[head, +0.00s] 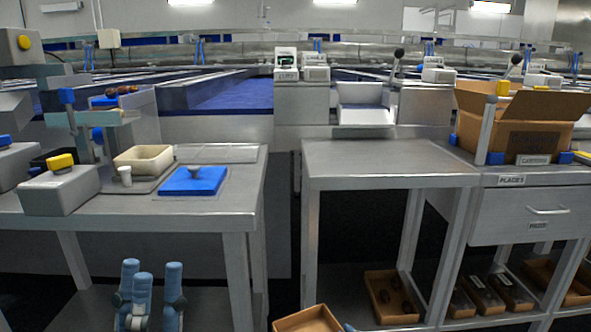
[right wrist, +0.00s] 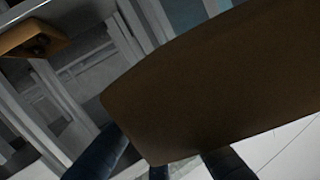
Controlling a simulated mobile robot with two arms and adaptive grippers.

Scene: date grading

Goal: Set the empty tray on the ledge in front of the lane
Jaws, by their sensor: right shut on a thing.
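A brown tray (head: 308,319) shows at the bottom edge of the head view, cut off by the frame; the part of its inside that shows is bare. My right gripper (right wrist: 160,168) is shut on this tray, whose brown face (right wrist: 205,85) fills much of the right wrist view. The tray hides part of the fingers. My left gripper (head: 153,272) is low at the left, fingers upward and apart, with nothing between them. A narrow grey ledge (head: 365,131) runs in front of the lane with the white chute (head: 365,105), behind the middle table.
The middle metal table (head: 385,165) has a clear top. A brown tray with dark dates (head: 392,297) sits on the shelf below. The left table holds a blue mat (head: 192,180) and a cream bin (head: 143,160). An open carton (head: 535,138) stands at the right.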

